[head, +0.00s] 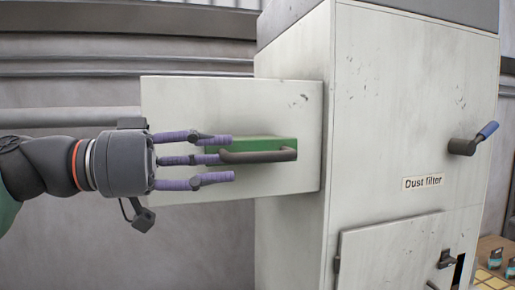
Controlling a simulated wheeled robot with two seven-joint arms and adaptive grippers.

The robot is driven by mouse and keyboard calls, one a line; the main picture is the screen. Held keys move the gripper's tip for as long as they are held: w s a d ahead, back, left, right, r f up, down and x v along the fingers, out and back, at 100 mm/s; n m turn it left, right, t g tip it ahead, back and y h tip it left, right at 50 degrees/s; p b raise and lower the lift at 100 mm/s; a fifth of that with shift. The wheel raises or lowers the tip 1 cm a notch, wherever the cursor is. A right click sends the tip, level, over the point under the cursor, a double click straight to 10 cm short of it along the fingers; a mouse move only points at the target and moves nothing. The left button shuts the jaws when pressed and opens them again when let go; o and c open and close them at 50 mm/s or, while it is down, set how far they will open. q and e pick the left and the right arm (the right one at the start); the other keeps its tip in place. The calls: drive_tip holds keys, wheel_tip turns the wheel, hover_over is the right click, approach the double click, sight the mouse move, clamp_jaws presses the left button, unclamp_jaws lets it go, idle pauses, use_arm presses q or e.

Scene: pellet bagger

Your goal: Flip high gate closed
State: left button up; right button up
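A pale panel (300,100) stands out to the left from the side of the tall pale cabinet and looks like the high gate. I cannot tell for sure how it is hinged. It carries a green block (262,143) with a dark bar handle (265,156). My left gripper (233,159) comes in from the left with its purple fingers straight and spread, pointing at the handle. Its fingertips overlap the handle's left end in the picture; I cannot tell whether they touch. My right gripper is not in view.
The cabinet (400,110) bears a "Dust filter" label (423,182) and a blue-gripped lever (475,139). Below is a smaller door (390,253) with a dark latch (447,259). A table with small items (493,277) stands at the lower right. Grey wall lies behind.

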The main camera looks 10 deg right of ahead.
sight(258, 157)
use_arm(q)
drive_tip(key=d+p, duration=0.1)
drive_tip(key=d, duration=0.5)
drive_tip(key=shift+w, duration=0.1)
drive_tip(key=shift+w+d, duration=0.15)
drive_tip(key=shift+d, duration=0.2)
drive_tip(key=shift+a, duration=0.1)
clamp_jaws()
